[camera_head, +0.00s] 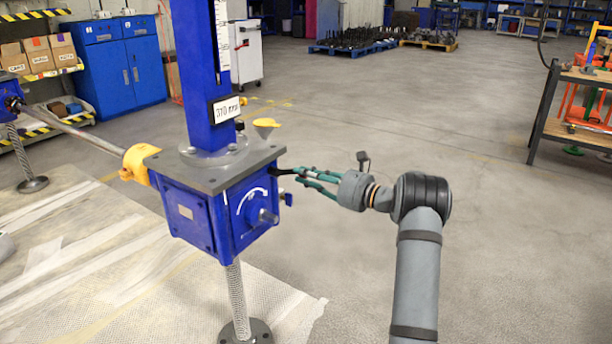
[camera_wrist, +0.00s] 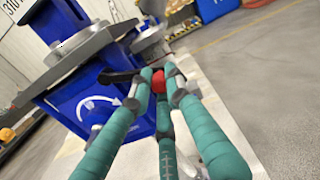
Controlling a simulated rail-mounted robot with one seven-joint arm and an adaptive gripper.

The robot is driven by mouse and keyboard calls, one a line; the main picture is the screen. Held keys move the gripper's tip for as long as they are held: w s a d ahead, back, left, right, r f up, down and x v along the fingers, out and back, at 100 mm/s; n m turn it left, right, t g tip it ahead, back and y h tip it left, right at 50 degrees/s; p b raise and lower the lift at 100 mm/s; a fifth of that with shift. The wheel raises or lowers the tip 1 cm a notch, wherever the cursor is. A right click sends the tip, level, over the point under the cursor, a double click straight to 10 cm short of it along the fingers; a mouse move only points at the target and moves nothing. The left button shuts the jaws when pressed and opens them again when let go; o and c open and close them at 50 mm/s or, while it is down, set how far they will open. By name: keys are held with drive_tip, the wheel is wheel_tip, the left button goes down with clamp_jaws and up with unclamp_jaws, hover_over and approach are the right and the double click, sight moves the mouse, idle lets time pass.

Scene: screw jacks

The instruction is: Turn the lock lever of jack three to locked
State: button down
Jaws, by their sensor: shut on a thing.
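A blue screw jack (camera_head: 190,222) stands in the middle of the head view, with a grey top plate and a tall blue column. A curved white arrow marks its front face, also seen in the wrist view (camera_wrist: 100,105). Its lock lever is a black bar (camera_wrist: 118,77) with a red knob (camera_wrist: 158,82), sticking out from the side of the housing under the plate. My gripper (camera_head: 296,175) has teal fingers, which are shut on the red knob in the wrist view. In the head view the fingers hide the knob. No jack number is readable.
A shaft (camera_head: 85,135) runs left from a yellow cover (camera_head: 138,163) to another blue jack (camera_head: 10,92). A yellow funnel-shaped piece (camera_head: 266,124) sits above the plate. A workbench (camera_head: 570,115) stands far right. The floor right of the jack is open.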

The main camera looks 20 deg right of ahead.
drive_tip(key=shift+r, duration=0.1)
drive_tip(key=shift+w+d+r+n+b, duration=0.1)
drive_tip(key=shift+d+r+n+b, duration=0.15)
drive_tip(key=shift+n+b, duration=0.3)
wheel_tip(320, 180, up, 2)
drive_tip(key=n+b, duration=0.1)
drive_tip(key=n, duration=0.2)
drive_tip(key=shift+b, duration=0.35)
drive_tip(key=shift+r+n, duration=0.35)
drive_tip(key=shift+r, duration=0.05)
drive_tip(key=c, duration=1.7)
unclamp_jaws()
drive_tip(key=shift+o, duration=0.2)
drive_tip(key=v, duration=1.2)
